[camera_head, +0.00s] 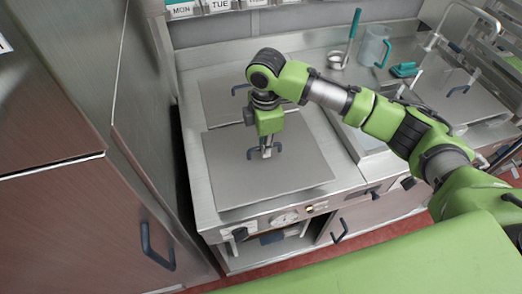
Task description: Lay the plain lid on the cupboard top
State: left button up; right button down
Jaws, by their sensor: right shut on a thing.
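A flat square metal lid (300,172) with a small dark blue handle lies level at the front of the steel kettle unit. My right gripper (266,152) points down at its middle and is shut on the handle. I cannot tell whether the lid rests on the unit or hangs just above it. A second flat lid (215,100) with a blue handle lies behind it, partly hidden by my right arm. Which of the two is called plain is not clear. My left gripper is out of view.
A tall steel cupboard (75,215) stands at left. Day labels (220,5) hang on the back wall. A measuring jug (372,46), a small steel pot (336,61) and a teal brush (404,69) stand at the back right. Another metal panel (462,100) lies at the right.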

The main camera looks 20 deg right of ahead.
jog(key=shift+w+a+f, duration=0.3)
jog(key=shift+w+f, duration=0.3)
jog(key=shift+f, duration=0.15)
jog(key=shift+f+p, duration=0.4)
jog(key=shift+f, duration=1.2)
jog(key=shift+f, duration=0.1)
jog(key=c, duration=2.2)
grip_release()
notch_tip(320, 180, up, 12)
jog(key=shift+r+b, duration=0.1)
jog(key=shift+b, duration=1)
